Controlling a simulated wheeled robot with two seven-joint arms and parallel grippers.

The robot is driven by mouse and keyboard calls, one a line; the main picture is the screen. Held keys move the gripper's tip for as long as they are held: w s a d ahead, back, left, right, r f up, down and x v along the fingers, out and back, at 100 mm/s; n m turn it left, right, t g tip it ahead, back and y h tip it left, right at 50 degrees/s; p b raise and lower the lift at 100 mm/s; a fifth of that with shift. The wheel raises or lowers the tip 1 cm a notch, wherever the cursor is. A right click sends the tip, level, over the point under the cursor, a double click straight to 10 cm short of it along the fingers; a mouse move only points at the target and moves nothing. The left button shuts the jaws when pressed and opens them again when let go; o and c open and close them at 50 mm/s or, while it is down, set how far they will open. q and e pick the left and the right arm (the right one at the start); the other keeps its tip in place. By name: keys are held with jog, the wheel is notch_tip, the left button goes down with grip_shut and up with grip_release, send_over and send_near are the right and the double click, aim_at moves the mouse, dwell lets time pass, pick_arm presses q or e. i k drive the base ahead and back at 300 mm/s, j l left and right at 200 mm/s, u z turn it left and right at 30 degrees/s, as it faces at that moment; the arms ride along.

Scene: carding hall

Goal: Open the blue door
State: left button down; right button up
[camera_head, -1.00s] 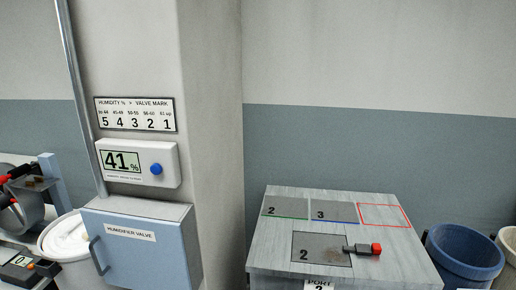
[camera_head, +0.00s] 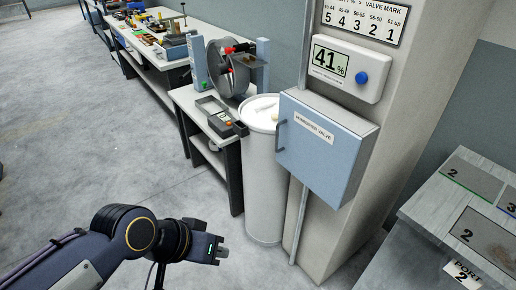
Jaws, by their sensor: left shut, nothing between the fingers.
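The blue door (camera_head: 316,151) is the front of a wall box labelled "HUMIDIFIER VALVE", fixed to a pale pillar. It looks shut. Its dark bar handle (camera_head: 281,136) is upright along the door's left edge. My left gripper (camera_head: 224,252) is at the lower middle of the view, shut and empty. It is apart from the door, lower and to the left of it in the picture. My right gripper is not in view. What is inside the box is hidden.
A tall white drum (camera_head: 262,190) stands just left of the box, under the handle side. A small table (camera_head: 208,150) with a machine is beyond it. A grey stand (camera_head: 411,222) is at the right. The floor (camera_head: 90,165) at left is clear.

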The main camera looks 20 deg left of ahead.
aim_at(321, 154)
jog(key=u, duration=0.4)
jog(key=i+j+z, duration=0.15)
jog(key=i+j, duration=0.65)
